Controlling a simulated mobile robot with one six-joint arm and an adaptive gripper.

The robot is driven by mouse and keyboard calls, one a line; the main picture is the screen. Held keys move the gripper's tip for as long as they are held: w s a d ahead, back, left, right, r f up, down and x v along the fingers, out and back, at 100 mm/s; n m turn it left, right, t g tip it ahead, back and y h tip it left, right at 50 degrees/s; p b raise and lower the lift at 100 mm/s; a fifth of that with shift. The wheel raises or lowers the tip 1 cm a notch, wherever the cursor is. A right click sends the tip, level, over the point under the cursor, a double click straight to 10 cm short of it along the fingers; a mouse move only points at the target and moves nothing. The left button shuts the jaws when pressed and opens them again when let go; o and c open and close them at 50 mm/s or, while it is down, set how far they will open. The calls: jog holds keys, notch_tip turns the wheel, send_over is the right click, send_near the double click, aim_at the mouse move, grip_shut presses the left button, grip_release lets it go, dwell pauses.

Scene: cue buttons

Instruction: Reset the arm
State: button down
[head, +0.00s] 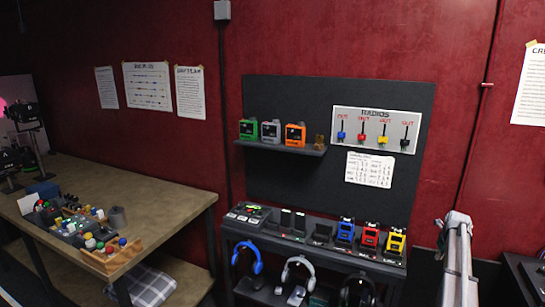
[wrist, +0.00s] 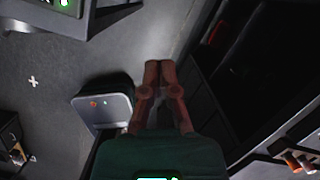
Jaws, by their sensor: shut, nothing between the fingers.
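In the wrist view my gripper (wrist: 159,66) points away from the camera with its two reddish fingers together, shut and empty. Nothing touches the fingertips there. In the head view part of my arm (head: 457,262) stands upright at the lower right, light grey, right of the radio bench. The gripper itself cannot be made out in the head view.
A dark bench (head: 310,246) holds blue, red and yellow radios; headphones (head: 298,270) hang below. A shelf (head: 281,148) carries green, grey and orange devices. A wooden table (head: 165,207) with button boxes stands left. Dark furniture (head: 522,275) is at the far right.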

jog(key=s+a+f+n+g+b, duration=0.1)
jog(key=s+a+f+n+b, duration=0.15)
jog(key=a+n, duration=0.95)
jog(key=s+a+f+n+b, duration=0.1)
jog(key=s+a+n, duration=0.3)
jog(key=a, duration=1.5)
jog(key=s+a+f+n+b, duration=0.1)
jog(key=s+a+n, duration=0.7)
jog(key=a+n, duration=0.2)
jog(key=s+a+f+n+g+b, duration=0.1)
jog(key=s+a+f+n+b, duration=0.1)
jog(key=s+a+n, duration=0.6)
jog(key=a+n, duration=0.2)
jog(key=a, duration=0.3)
jog(key=shift+s+a+f+n+g, duration=0.2)
jog(key=shift+f+n+g, duration=0.1)
jog(key=shift+n, duration=0.1)
